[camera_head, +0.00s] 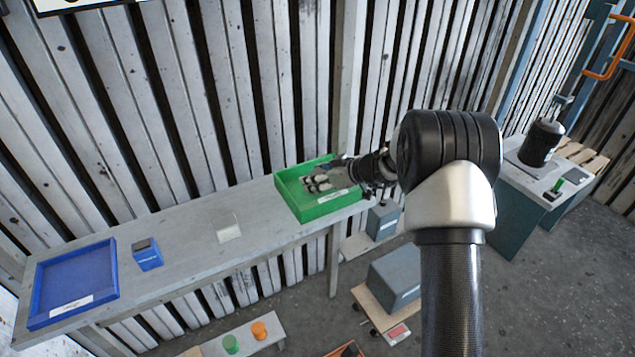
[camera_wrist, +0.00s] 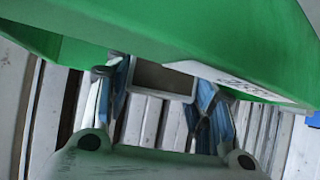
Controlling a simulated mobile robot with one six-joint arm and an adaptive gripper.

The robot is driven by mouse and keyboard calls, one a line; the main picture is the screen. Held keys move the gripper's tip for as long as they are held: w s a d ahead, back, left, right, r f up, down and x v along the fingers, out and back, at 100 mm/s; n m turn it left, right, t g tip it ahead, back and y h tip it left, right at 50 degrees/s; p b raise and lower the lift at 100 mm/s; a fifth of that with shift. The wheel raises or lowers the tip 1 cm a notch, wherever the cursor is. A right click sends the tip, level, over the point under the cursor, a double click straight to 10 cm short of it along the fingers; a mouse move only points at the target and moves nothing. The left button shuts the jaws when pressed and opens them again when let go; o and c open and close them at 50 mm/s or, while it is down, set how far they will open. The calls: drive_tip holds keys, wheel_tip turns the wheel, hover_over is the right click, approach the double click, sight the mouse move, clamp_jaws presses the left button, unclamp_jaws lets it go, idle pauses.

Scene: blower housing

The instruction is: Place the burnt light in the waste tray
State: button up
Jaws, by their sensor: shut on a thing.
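My gripper (camera_head: 330,178) is at the green tray (camera_head: 290,204) on the right end of the bench, reaching over its right rim. In the wrist view its fingers (camera_wrist: 164,90) with blue pads are shut on a pale, box-like piece with a dark brownish face (camera_wrist: 164,77); I take it for the burnt light, though its state cannot be told. The green tray's wall (camera_wrist: 190,30) fills the top of the wrist view. Pale shapes inside the tray are too small to tell apart from my fingers. A blue tray (camera_head: 75,281) lies at the bench's left end. The tray labels are unreadable.
On the bench (camera_head: 185,232) stand a small blue box (camera_head: 147,258) and a pale plate (camera_head: 227,230), with bare room between. A slatted wall (camera_head: 120,110) runs behind. Green (camera_head: 231,343) and orange (camera_head: 259,330) pieces sit on a low bench. A black canister (camera_head: 541,143) stands at right.

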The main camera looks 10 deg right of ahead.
drive_tip(key=shift+f, duration=0.5)
drive_tip(key=shift+f+b, duration=0.2)
drive_tip(key=shift+b, duration=0.15)
drive_tip(key=o, duration=1.1)
drive_tip(key=shift+r, duration=0.15)
